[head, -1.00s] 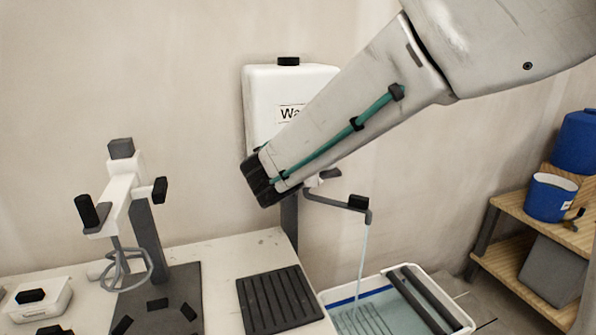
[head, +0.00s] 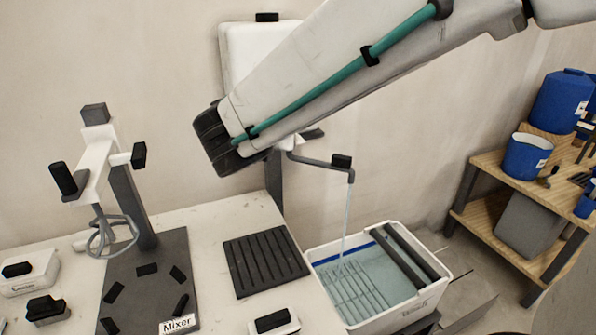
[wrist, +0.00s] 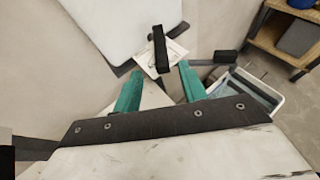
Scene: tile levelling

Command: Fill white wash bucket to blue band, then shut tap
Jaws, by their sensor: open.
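The white wash bucket (head: 443,283) stands under the tap spout (head: 318,162), and its edge shows in the wrist view (wrist: 236,83). A thin stream of water (head: 346,215) runs from the spout into it. The blue band (head: 345,254) shows on the inner back wall, with the water surface (head: 372,280) close below it. A black tap handle (wrist: 159,48) stands upright just beyond my green fingertips. My gripper (wrist: 158,74) is open, with nothing between its fingers. In the head view my arm hides the fingers and the handle.
The white water tank (head: 240,50) hangs behind my arm. A dark ribbed mat (head: 265,262) lies on the counter left of the bucket. A mixer stand (head: 130,190) is farther left. A wooden shelf (head: 490,168) with blue containers stands at the right.

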